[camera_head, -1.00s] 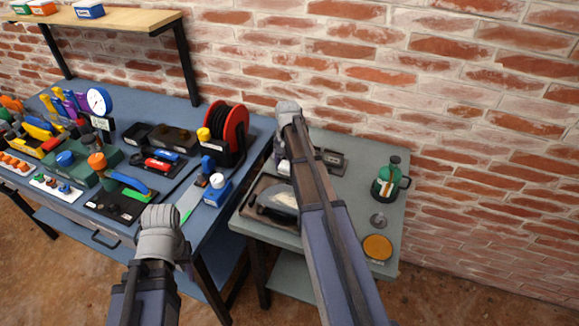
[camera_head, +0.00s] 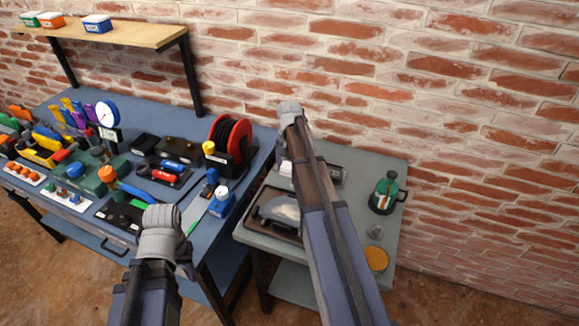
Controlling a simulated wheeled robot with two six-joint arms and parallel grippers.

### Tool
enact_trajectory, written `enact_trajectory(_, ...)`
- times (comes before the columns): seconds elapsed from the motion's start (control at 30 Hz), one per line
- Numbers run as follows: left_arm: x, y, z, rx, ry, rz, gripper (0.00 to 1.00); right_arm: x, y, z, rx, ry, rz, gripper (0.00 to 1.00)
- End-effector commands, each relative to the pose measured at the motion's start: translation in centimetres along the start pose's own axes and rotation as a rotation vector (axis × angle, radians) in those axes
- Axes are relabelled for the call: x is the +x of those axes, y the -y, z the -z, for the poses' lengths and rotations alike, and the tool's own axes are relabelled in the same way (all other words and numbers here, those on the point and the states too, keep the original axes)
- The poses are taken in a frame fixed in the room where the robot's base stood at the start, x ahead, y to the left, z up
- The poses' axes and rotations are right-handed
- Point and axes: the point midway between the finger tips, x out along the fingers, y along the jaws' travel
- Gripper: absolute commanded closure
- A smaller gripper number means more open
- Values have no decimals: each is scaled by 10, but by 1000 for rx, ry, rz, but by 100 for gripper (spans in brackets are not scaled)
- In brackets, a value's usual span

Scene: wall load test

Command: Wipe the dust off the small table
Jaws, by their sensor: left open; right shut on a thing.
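The small table (camera_head: 340,232) has a grey top and stands against the brick wall, right of the blue workbench. I cannot make out dust on its bare parts. My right arm reaches across it, and my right gripper (camera_head: 291,113) is at the table's back left. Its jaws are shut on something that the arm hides. A small white thing (camera_head: 286,168) shows just left of the arm; I cannot tell whether it is held. My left gripper (camera_head: 163,232) is open over the workbench's front edge, with its fingertips mostly hidden.
On the small table are a dark tray (camera_head: 255,223) with a pale rounded thing, a green-lidded jar (camera_head: 384,194), a small grey disc (camera_head: 376,232) and an orange disc (camera_head: 376,258). The workbench (camera_head: 225,221) is crowded with tools, including a red reel (camera_head: 233,140). A shelf (camera_head: 120,38) stands above.

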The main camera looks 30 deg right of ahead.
Motion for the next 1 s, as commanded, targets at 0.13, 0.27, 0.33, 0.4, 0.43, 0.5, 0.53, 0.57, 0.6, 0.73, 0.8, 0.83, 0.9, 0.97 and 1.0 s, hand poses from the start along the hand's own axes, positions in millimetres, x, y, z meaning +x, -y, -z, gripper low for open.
enact_trajectory(0.13,-6,1,0,0,0,0,50,-6,0,0,0,0,0,68)
enact_trajectory(0.27,-18,2,-1,0,0,0,50,-18,0,0,0,0,0,68)
enact_trajectory(0.33,-25,2,-1,0,0,0,50,-25,0,0,0,0,0,68)
enact_trajectory(0.4,-30,3,-2,0,0,0,50,-30,0,0,0,0,0,68)
enact_trajectory(0.43,-31,3,-2,0,0,0,50,-31,0,0,0,0,0,68)
enact_trajectory(0.5,-32,3,-2,0,0,0,50,-32,0,0,0,0,0,68)
enact_trajectory(0.53,-31,3,-2,0,0,0,50,-31,0,0,0,0,0,68)
enact_trajectory(0.57,-31,3,-2,0,0,0,50,-31,0,0,0,0,0,68)
enact_trajectory(0.6,-30,3,-2,0,0,0,50,-30,0,0,0,0,0,68)
enact_trajectory(0.73,-30,3,-2,0,0,0,50,-30,0,0,0,0,0,68)
enact_trajectory(0.8,-30,3,-2,0,0,0,50,-30,0,0,0,0,0,68)
enact_trajectory(0.83,-30,3,-2,0,0,0,50,-30,0,0,0,0,0,68)
enact_trajectory(0.9,-30,3,-2,0,0,0,50,-30,0,0,0,0,0,68)
enact_trajectory(0.97,-30,3,-2,0,0,0,50,-30,0,0,0,0,0,68)
enact_trajectory(1.0,-30,3,-2,0,0,0,50,-30,0,-1,0,0,0,68)
